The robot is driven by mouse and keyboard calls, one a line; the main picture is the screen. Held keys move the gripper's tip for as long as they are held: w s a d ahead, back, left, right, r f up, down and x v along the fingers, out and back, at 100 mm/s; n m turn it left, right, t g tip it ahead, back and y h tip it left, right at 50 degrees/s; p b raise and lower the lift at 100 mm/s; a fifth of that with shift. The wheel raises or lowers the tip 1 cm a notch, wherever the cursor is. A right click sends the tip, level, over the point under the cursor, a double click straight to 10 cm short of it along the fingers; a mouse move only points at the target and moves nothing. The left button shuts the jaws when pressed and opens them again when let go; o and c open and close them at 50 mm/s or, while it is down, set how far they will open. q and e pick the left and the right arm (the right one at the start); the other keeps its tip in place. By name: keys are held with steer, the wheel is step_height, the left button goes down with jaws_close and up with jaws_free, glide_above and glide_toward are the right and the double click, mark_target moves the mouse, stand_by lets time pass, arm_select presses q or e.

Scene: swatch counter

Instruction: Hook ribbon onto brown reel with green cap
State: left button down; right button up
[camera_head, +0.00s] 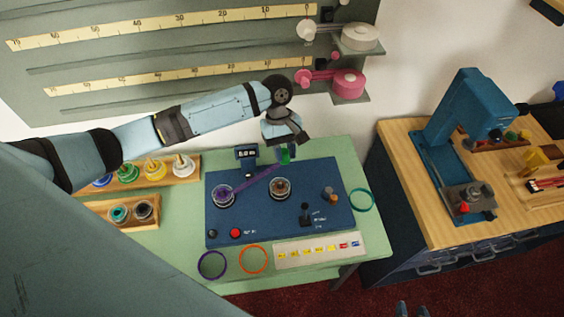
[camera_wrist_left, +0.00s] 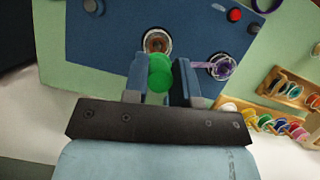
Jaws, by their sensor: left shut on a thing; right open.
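My left gripper (camera_head: 287,147) is shut on a green cap (camera_head: 286,156), above the back of the blue board. In the left wrist view the round green cap (camera_wrist_left: 158,73) sits between the two fingers. A purple ribbon (camera_head: 255,181) runs from the purple reel (camera_head: 223,195) up toward the cap. The brown reel (camera_head: 280,188) stands on the board in front of and below the cap, apart from it. It also shows in the left wrist view (camera_wrist_left: 157,42), just beyond the fingertips. My right gripper (camera_head: 411,309) is open and empty; only its fingertips show at the bottom edge.
The blue board (camera_head: 250,222) lies on a green table (camera_head: 365,230) and carries a red button (camera_head: 235,233), a black lever (camera_head: 305,213) and a small display (camera_head: 246,155). Spool racks (camera_head: 128,177) stand at left. Colored rings (camera_head: 253,259) lie around the board.

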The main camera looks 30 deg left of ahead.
arm_select(q)
steer(key=f+n, duration=0.1)
steer(key=f, duration=0.1)
steer(key=a+f+n+t+b, duration=0.1)
steer(key=f+n, duration=0.1)
steer(key=f, duration=0.1)
steer(key=f+n, duration=0.1)
steer(key=f, duration=0.1)
steer(key=shift+a+f+n+t+h+b, duration=0.25)
steer(key=shift+f+n+t+h+b, duration=0.05)
steer(key=shift+f+n+h, duration=0.1)
steer(key=b, duration=0.5)
glide_above(280, 183)
step_height(280, 183, down, 4)
steer(key=shift+f, duration=0.1)
steer(key=shift+s, duration=0.1)
arm_select(e)
steer(key=shift+n, duration=0.3)
steer(key=f, duration=0.2)
steer(key=a+f, duration=0.1)
steer(key=f, duration=0.2)
steer(key=shift+w, duration=0.15)
steer(key=shift+d+f, duration=0.1)
steer(key=shift+f, duration=0.1)
arm_select(q)
steer(key=shift+f, duration=0.15)
steer(key=shift+f, duration=0.2)
